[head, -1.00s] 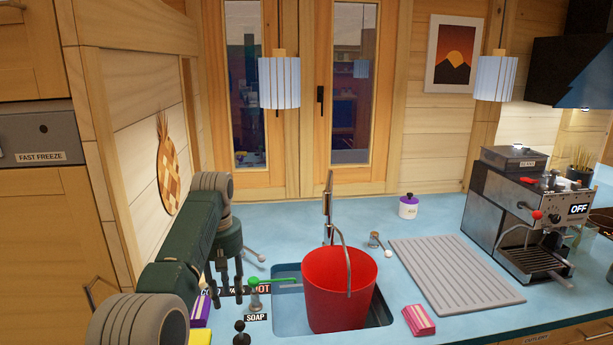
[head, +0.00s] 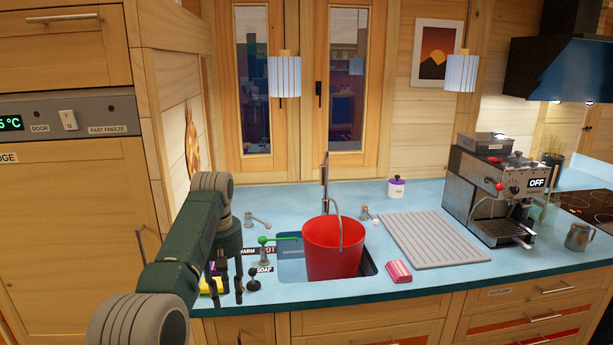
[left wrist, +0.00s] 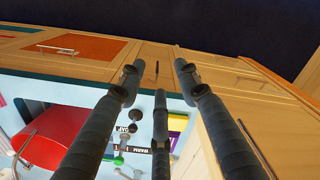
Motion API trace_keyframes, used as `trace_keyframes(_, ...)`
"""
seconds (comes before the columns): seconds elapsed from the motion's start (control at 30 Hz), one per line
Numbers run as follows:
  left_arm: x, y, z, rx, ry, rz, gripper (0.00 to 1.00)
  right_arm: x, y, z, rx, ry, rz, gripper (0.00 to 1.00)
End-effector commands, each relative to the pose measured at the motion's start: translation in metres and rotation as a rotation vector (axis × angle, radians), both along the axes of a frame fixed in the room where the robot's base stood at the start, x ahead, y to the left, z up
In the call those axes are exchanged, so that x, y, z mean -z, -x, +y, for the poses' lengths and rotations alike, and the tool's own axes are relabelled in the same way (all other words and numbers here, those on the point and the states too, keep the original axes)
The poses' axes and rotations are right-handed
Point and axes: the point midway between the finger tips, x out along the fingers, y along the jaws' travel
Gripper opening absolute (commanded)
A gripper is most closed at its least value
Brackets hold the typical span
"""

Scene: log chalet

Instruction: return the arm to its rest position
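My left arm comes in from the left in the head view, bent, with its gripper (head: 225,297) hanging down. Its dark fingers are spread and hold nothing; in the left wrist view the gripper (left wrist: 158,85) also shows spread fingers with an empty gap. In the head view the fingers overlap the counter's front edge, left of the sink. My right gripper is in neither view.
A red bucket (head: 333,255) stands in the sink (head: 291,270). A grey drying mat (head: 433,240) and coffee machine (head: 500,195) are to the right. A fridge front (head: 75,215) stands left.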

Motion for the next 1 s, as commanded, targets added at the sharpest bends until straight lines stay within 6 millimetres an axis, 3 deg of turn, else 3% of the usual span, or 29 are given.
trace_keyframes(0.33, 0.053, 0.001, 0.005, 0.037, -0.009, -0.001, 0.34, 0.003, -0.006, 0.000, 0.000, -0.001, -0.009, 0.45)
trace_keyframes(0.57, 0.115, 0.006, 0.012, 0.085, -0.019, -0.005, 0.34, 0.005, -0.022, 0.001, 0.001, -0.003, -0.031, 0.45)
trace_keyframes(0.77, 0.198, 0.022, 0.020, 0.155, -0.034, -0.007, 0.34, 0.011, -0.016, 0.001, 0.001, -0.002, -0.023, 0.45)
trace_keyframes(0.87, 0.259, 0.041, 0.026, 0.208, -0.044, -0.008, 0.34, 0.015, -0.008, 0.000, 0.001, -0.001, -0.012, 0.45)
trace_keyframes(1.0, 0.357, 0.085, 0.036, 0.311, -0.062, -0.014, 0.34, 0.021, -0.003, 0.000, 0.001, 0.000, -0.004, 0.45)
